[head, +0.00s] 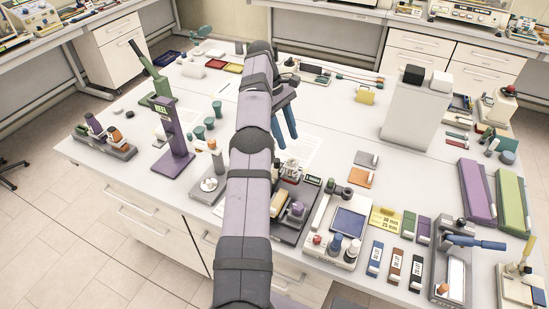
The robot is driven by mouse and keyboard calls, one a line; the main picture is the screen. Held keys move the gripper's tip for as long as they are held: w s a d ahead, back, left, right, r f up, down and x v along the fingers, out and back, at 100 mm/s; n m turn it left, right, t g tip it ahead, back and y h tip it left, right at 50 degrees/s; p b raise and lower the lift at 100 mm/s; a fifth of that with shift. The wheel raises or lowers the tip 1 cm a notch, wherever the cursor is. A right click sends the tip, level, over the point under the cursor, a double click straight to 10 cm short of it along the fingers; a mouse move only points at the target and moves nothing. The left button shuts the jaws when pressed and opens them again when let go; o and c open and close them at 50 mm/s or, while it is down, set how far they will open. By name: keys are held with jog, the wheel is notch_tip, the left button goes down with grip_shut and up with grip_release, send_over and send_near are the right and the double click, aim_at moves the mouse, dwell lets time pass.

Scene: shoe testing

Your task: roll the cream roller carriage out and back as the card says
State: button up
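My gripper (285,138) hangs above the middle of the table, its two blue fingers pointing down with a gap between them and nothing seen in it. My arm hides part of the table centre.
A cream device with a blue panel (349,223) stands right of the dark tray. A tall pale box (417,112) stands at back right. A purple stand (174,140) and a green lever device (157,85) rise at left. Purple and green slabs (512,203) lie far right.

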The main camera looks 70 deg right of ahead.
jog(key=s+a+r+m+t+b, duration=0.25)
jog(key=s+r+b, duration=0.35)
jog(key=s, duration=0.6)
jog(key=n+t+h, duration=0.1)
jog(key=n+t, duration=0.2)
jog(key=t, duration=0.3)
send_over(278, 158)
jog(key=s, duration=0.2)
notch_tip(278, 158, down, 8)
jog(key=shift+s+a+f+n+p, duration=0.15)
jog(key=shift+a+n+p, duration=0.1)
jog(key=shift+n+p, duration=0.2)
jog(key=shift+p+x, duration=1.35)
jog(key=shift+x, duration=2.2)
jog(key=shift+d, duration=0.15)
jog(key=shift+c, duration=0.4)
